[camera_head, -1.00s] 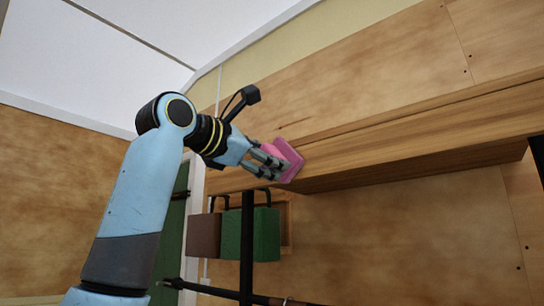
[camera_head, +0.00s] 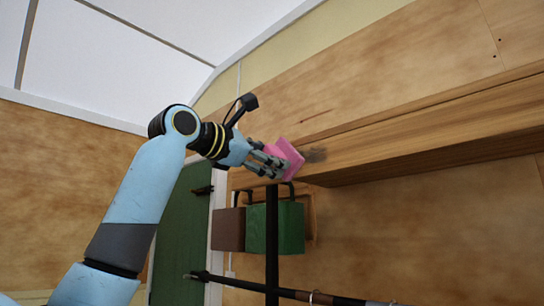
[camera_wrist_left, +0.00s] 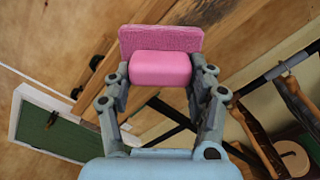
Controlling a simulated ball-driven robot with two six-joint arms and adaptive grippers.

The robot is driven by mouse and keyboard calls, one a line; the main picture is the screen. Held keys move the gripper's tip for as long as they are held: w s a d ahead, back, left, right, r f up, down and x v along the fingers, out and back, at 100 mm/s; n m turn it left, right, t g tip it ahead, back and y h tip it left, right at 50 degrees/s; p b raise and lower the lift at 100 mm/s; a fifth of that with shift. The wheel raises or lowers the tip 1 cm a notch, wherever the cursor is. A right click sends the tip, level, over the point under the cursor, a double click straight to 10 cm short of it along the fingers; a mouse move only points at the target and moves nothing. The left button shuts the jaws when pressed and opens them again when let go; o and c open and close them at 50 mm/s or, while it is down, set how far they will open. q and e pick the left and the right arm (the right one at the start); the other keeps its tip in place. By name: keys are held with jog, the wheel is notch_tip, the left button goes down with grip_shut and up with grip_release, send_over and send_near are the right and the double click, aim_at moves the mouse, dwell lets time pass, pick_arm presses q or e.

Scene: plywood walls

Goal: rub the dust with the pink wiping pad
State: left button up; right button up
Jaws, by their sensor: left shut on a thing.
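The pink wiping pad (camera_head: 288,155) is in the fingers of my left gripper (camera_head: 268,163), at the left part of the wooden ledge (camera_head: 420,138). In the left wrist view the pad (camera_wrist_left: 160,68) sits between both fingers, with its flat face pointing away from me. The gripper is shut on it. I cannot tell whether the pad touches the wood. My right gripper is not in view.
Below the ledge hang a brown bag (camera_head: 230,228) and a green bag (camera_head: 290,228). A dark post (camera_head: 272,240) and a long dark bar (camera_head: 250,288) stand in front. A green door (camera_head: 178,235) is at the left. The ledge to the right is clear.

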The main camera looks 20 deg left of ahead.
pick_arm(q)
jog(key=shift+s+d, duration=0.6)
jog(key=shift+d, duration=1.05)
jog(key=shift+s+d, duration=0.6)
jog(key=shift+d, duration=1.1)
jog(key=shift+s+d, duration=0.6)
jog(key=shift+d, duration=1.05)
jog(key=shift+a, duration=0.1)
jog(key=shift+a, duration=0.1)
jog(key=shift+v, duration=2.95)
jog(key=shift+s, duration=0.1)
jog(key=v, duration=0.2)
jog(key=shift+s+a, duration=0.15)
jog(key=shift+s, duration=0.25)
